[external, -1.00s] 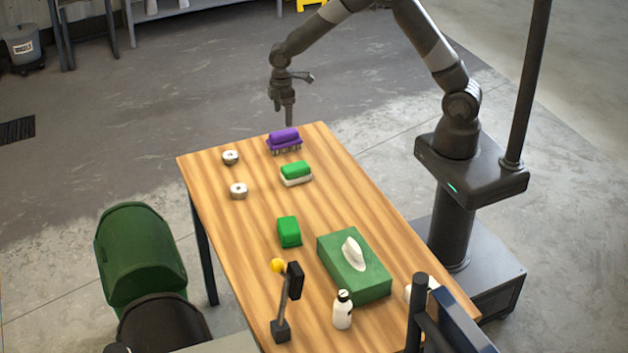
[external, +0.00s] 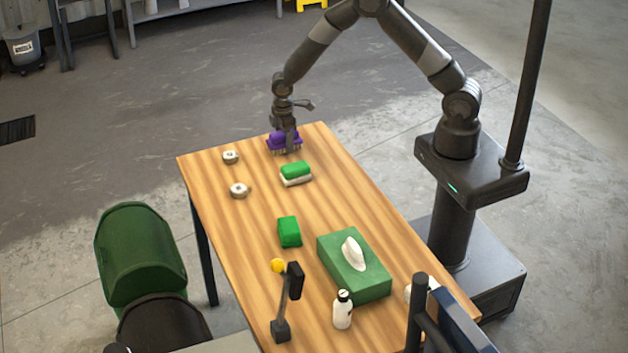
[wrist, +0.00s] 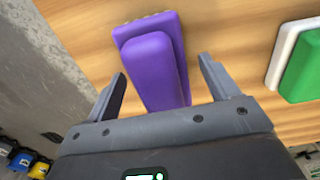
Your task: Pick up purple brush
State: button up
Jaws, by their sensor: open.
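The purple brush (external: 274,141) lies at the far end of the wooden table, bristles down. In the wrist view the purple brush (wrist: 152,62) extends between the two fingers. My gripper (external: 288,147) is lowered at the brush and hides part of it in the external view. In the wrist view my gripper (wrist: 162,80) is open, with one finger on each side of the brush and gaps visible beside it. I cannot tell exactly how low the fingertips are.
A green and white brush (external: 296,173) lies close by on the wooden table (external: 240,240). Two small round pieces (external: 230,157) are to the left. A green block (external: 289,231), tissue box (external: 362,282) and white bottle (external: 342,310) stand nearer the camera.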

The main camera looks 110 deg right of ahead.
jog(key=shift+c, duration=0.3)
jog(key=c, duration=1.1)
jog(key=shift+o, duration=0.2)
jog(key=shift+r, duration=0.1)
